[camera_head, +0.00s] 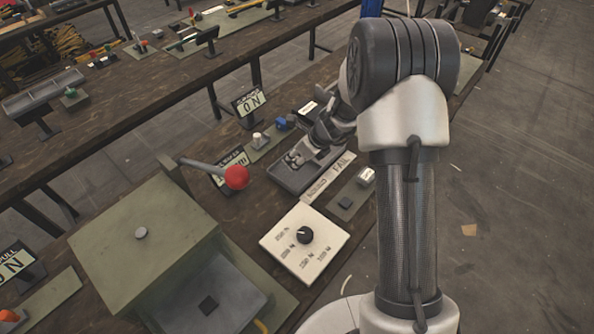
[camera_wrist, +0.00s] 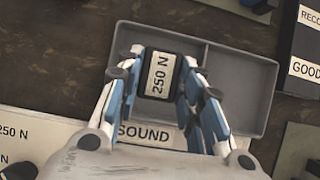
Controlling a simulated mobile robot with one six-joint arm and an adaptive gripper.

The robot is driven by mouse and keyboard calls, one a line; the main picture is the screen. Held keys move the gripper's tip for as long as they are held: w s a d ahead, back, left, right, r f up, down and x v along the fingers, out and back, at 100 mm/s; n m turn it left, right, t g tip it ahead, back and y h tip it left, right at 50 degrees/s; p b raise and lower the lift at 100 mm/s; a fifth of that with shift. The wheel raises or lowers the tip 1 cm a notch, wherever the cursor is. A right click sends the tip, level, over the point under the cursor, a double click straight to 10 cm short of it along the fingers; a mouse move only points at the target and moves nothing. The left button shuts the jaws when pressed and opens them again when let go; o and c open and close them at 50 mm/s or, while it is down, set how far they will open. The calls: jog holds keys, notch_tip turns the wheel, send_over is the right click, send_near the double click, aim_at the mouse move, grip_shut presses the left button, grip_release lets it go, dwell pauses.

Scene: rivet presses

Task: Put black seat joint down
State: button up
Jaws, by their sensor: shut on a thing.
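My gripper (camera_wrist: 163,62) is shut on a black block with a white "250 N" label, the black seat joint (camera_wrist: 160,75). It sits between the fingertips, label facing the wrist camera. The joint is over the left compartment of a grey two-compartment tray (camera_wrist: 238,92), the side by the "SOUND" label (camera_wrist: 150,134). I cannot tell whether the joint touches the tray floor. The right compartment looks empty. In the head view the tray (camera_head: 283,182) lies on the bench, with my gripper (camera_head: 297,158) over it; the joint is hard to make out there.
A white dial plate (camera_head: 322,246) and a green press (camera_head: 140,240) stand nearer on the bench. A lever with a red ball (camera_head: 236,177) rises left of the tray. A dark "GOOD" holder (camera_wrist: 303,55) stands right of the tray in the wrist view.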

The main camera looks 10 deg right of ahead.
jog(key=shift+f+b, duration=1.05)
jog(key=shift+f, duration=1.05)
jog(key=shift+f, duration=0.15)
jog(key=o, duration=1.1)
jog(key=shift+o, duration=0.2)
